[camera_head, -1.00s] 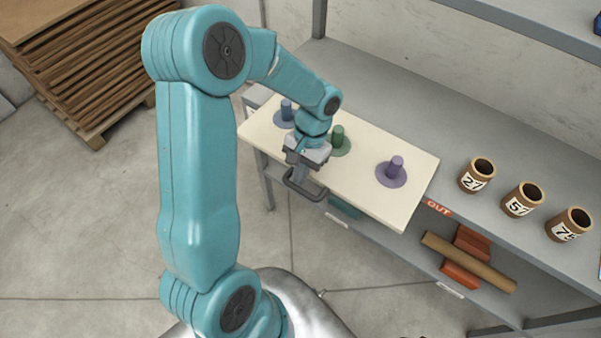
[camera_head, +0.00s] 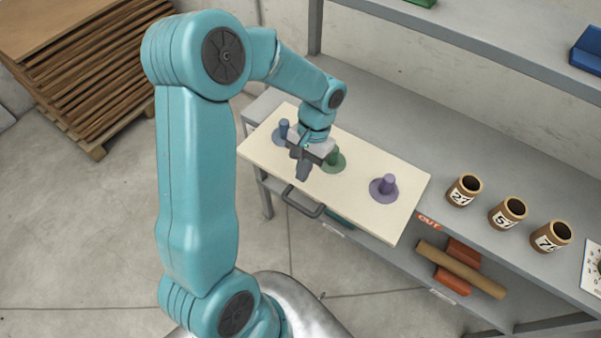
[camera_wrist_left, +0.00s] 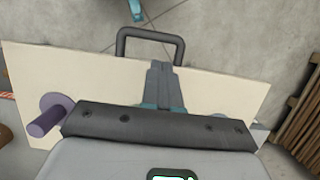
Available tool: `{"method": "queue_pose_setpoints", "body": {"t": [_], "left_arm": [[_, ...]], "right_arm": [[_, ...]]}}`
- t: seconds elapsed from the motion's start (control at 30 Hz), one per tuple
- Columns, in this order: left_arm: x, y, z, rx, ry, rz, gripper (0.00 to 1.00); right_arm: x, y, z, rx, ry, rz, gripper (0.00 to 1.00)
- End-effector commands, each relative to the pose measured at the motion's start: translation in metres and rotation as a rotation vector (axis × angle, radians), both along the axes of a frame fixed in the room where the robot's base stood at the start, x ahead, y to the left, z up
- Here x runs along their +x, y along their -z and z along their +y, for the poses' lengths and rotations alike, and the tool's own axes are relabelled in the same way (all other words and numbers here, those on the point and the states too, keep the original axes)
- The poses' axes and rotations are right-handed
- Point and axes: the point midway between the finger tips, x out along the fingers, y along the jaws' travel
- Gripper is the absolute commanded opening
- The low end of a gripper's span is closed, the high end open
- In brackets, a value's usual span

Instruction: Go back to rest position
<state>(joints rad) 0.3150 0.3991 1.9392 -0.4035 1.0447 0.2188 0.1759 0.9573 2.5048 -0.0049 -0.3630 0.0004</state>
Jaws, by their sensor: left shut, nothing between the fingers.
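My left gripper (camera_head: 303,172) is shut and empty. It hangs over the cream board (camera_head: 350,207), between the blue peg and the green peg. In the left wrist view the shut fingers (camera_wrist_left: 159,72) point towards the board's edge and the dark handle (camera_wrist_left: 150,36). In the head view the handle (camera_head: 303,203) sticks out from the board's front edge, just below my fingertips and apart from them. My right gripper is not in view.
The board carries a blue peg (camera_head: 284,130), a green peg (camera_head: 333,158) and a purple peg (camera_head: 387,184). Numbered cardboard tubes (camera_head: 464,190) stand on the grey shelf to the right. A stack of brown sheets (camera_head: 90,75) lies at upper left. Open floor is in front.

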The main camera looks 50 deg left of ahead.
Motion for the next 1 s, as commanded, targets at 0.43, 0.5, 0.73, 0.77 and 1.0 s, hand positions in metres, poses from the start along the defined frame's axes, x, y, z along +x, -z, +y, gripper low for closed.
{"method": "queue_pose_setpoints", "body": {"t": [0.43, 0.5, 0.73, 0.77, 1.0], "left_arm": [[-0.0002, -0.0241, -0.003, 0.0, 0.0, 0.001, 0.0], [-0.0006, -0.0241, -0.0033, 0.0, 0.0, 0.001, 0.0], [-0.0009, -0.0242, -0.0034, 0.0, 0.0, 0.001, 0.0], [-0.0009, -0.0242, -0.0033, 0.0, 0.0, 0.001, 0.0], [-0.0024, -0.0242, -0.0028, 0.0, 0.0, 0.0, 0.0]], "right_arm": [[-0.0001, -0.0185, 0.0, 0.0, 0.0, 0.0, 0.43], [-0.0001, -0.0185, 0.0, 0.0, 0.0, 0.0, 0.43], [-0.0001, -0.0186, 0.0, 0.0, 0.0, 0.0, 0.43], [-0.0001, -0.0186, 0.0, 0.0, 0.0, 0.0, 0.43], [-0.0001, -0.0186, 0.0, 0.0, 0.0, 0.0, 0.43]]}}
